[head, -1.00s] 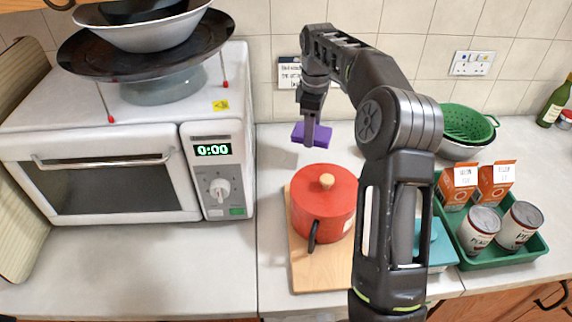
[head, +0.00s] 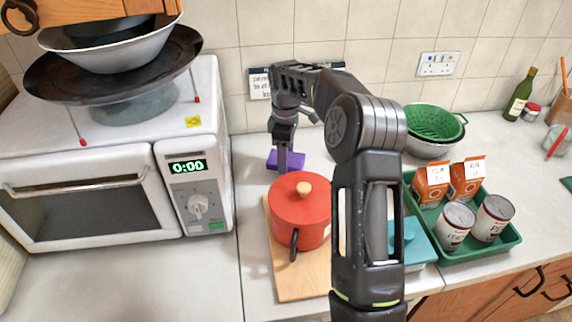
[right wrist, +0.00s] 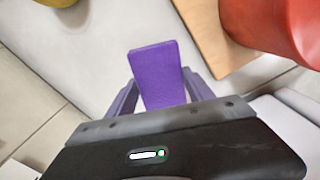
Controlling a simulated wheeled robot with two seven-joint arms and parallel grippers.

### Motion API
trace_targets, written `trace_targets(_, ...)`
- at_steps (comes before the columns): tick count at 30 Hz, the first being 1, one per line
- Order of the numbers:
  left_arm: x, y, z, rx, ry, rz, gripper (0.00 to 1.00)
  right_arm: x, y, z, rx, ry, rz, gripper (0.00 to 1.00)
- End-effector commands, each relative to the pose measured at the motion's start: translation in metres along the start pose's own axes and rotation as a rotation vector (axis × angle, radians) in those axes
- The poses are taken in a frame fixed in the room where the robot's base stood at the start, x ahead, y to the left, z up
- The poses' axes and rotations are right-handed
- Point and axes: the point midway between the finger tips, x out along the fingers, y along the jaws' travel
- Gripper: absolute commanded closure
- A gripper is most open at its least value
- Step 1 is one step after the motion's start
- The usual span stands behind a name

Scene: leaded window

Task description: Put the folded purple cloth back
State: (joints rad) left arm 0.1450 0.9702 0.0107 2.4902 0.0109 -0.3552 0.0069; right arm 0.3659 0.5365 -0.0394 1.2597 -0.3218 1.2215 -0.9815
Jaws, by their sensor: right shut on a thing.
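The folded purple cloth (head: 290,160) is behind the red pot in the head view, partly hidden by my right gripper. My right gripper (head: 284,164) points down and is shut on the cloth. In the right wrist view the purple cloth (right wrist: 158,72) sits between the two fingers of the gripper (right wrist: 158,95). I cannot tell whether the cloth touches the counter. My left gripper is not in view.
A red pot (head: 300,215) stands on a wooden board (head: 300,285) just in front of the cloth. A white microwave (head: 110,150) is to the left. A green tray (head: 470,247) with cartons and cans is right. Counter between microwave and board is clear.

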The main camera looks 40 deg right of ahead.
Motion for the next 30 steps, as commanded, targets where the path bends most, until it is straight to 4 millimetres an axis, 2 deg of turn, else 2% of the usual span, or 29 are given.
trace_targets(8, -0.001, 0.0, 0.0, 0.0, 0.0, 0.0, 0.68, 0.003, 0.0, 0.001, 0.001, -0.001, -0.001, 0.77)
trace_targets(17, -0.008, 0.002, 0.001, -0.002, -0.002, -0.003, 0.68, 0.036, -0.001, 0.001, 0.001, -0.001, -0.001, 0.77)
trace_targets(28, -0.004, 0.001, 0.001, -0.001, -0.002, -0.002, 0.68, 0.041, 0.0, 0.001, 0.001, -0.001, -0.001, 0.77)
trace_targets(29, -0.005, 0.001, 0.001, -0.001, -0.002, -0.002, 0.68, 0.041, 0.0, 0.001, 0.001, -0.001, 0.0, 0.38)
trace_targets(30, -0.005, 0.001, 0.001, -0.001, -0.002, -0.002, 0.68, 0.041, 0.0, 0.001, 0.001, 0.0, 0.0, 0.35)
